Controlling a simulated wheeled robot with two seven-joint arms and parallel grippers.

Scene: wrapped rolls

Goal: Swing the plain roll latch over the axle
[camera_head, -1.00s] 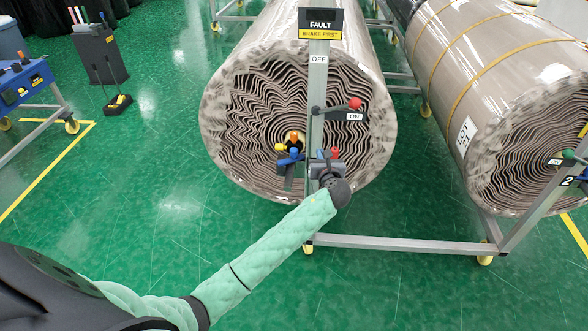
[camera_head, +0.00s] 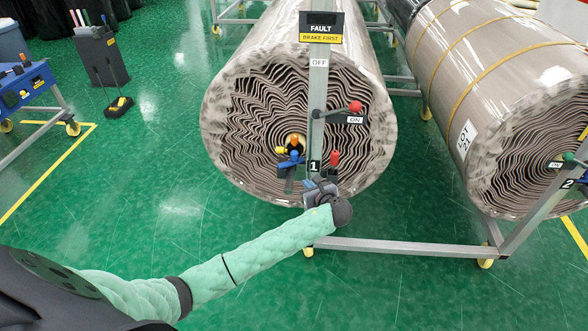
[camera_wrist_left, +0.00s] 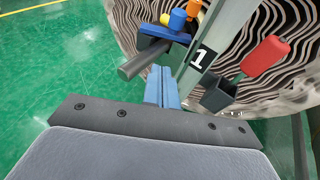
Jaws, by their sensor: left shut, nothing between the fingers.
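The plain roll (camera_head: 250,70), without straps, lies on a metal frame in the middle of the head view. At its core, beside the post marked 1, are an orange-topped axle end with a yellow knob (camera_head: 280,150) and a blue-knobbed latch piece (camera_head: 291,158) with a dark bar below. A red handle (camera_head: 334,158) stands in a dark holder right of the post. My left gripper (camera_head: 309,184) is shut and empty, just below these parts. Its blue fingertips (camera_wrist_left: 162,85) meet below the dark bar.
A strapped roll (camera_head: 480,80) stands to the right. The frame's lower rail (camera_head: 400,246) crosses below.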

